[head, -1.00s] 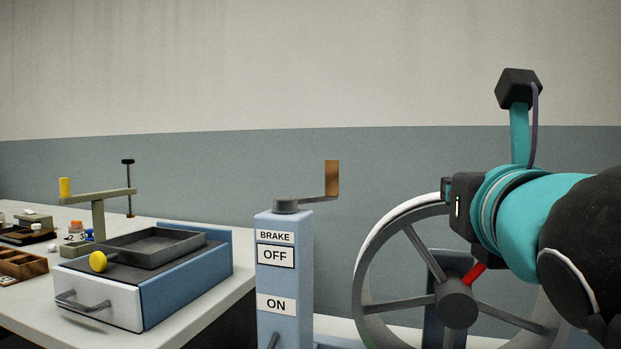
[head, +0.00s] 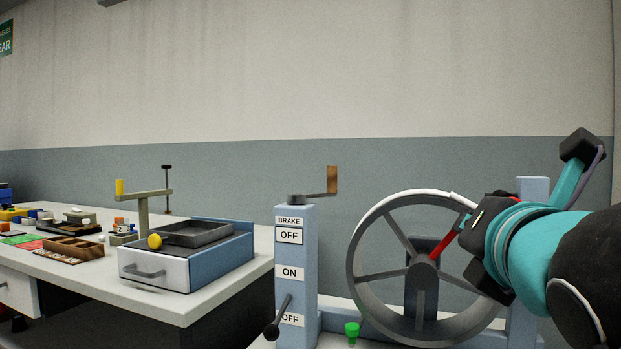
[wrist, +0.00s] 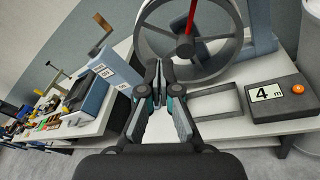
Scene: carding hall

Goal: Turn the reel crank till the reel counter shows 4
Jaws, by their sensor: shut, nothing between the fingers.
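The crank (head: 332,180), a grey arm with an upright brown handle, sits on top of the blue post in the head view; it also shows at the upper left of the wrist view (wrist: 104,22). The reel (head: 357,282), a large grey wheel with one red spoke, stands right of the post. The counter (wrist: 285,108), a dark box with an orange button, reads 4 m in the wrist view. My gripper (wrist: 159,78) is shut and empty, in front of the reel and apart from the crank. In the head view my wrist hides most of it.
The blue post (head: 296,250) carries BRAKE, OFF and ON labels and a dark ball-ended lever (head: 272,331) near the lower OFF. A green knob (head: 352,329) stands beside it. The left bench holds a blue drawer unit (head: 222,262) with a tray, and several small items.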

